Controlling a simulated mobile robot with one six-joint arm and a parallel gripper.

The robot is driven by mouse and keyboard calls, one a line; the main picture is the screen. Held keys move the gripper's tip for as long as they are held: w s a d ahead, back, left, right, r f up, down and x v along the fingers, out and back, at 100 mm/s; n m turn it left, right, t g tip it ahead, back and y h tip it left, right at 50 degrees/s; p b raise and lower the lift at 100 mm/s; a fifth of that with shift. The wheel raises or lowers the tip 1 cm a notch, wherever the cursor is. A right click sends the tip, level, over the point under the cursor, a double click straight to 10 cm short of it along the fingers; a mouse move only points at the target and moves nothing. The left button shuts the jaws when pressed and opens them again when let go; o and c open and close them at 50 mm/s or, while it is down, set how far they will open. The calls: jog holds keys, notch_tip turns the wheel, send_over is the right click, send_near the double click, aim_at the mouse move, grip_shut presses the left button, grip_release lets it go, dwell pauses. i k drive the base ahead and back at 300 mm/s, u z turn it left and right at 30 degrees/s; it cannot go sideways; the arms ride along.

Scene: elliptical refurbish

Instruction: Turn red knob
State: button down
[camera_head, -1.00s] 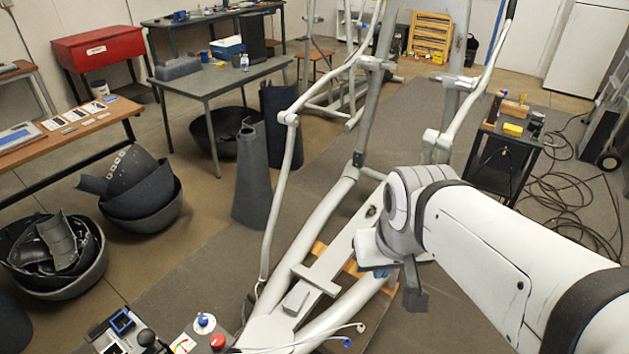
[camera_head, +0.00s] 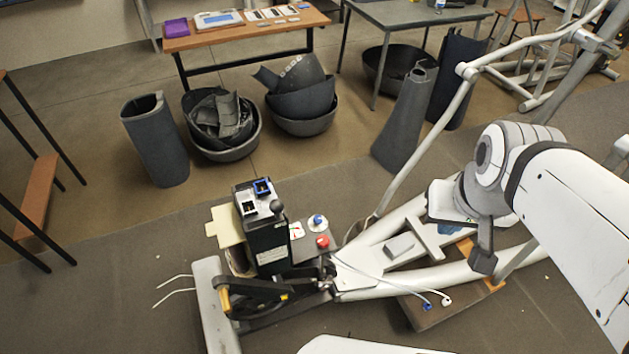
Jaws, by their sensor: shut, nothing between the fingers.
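The red knob (camera_head: 322,241) is a small round red part on a grey panel, beside a black control box (camera_head: 262,228), left of centre in the head view. A white knob with a blue top (camera_head: 317,222) stands just behind it. A small red, white and green dial (camera_head: 296,230) is on the same panel. My gripper (camera_head: 483,262) is at the end of my white arm, well to the right of the red knob and apart from it. It is shut and holds nothing. The wrist hides part of the fingers.
The elliptical frame (camera_head: 385,260) lies under and beside my gripper. Loose white cables (camera_head: 400,279) cross it near the panel. Dark bowls of covers (camera_head: 230,150) and upright shrouds (camera_head: 158,140) stand behind.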

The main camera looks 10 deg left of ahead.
aim_at(324, 241)
jog(key=z, duration=0.15)
jog(key=k, duration=0.7)
jog(key=u, duration=1)
jog(key=i, duration=0.5)
jog(key=u, duration=0.1)
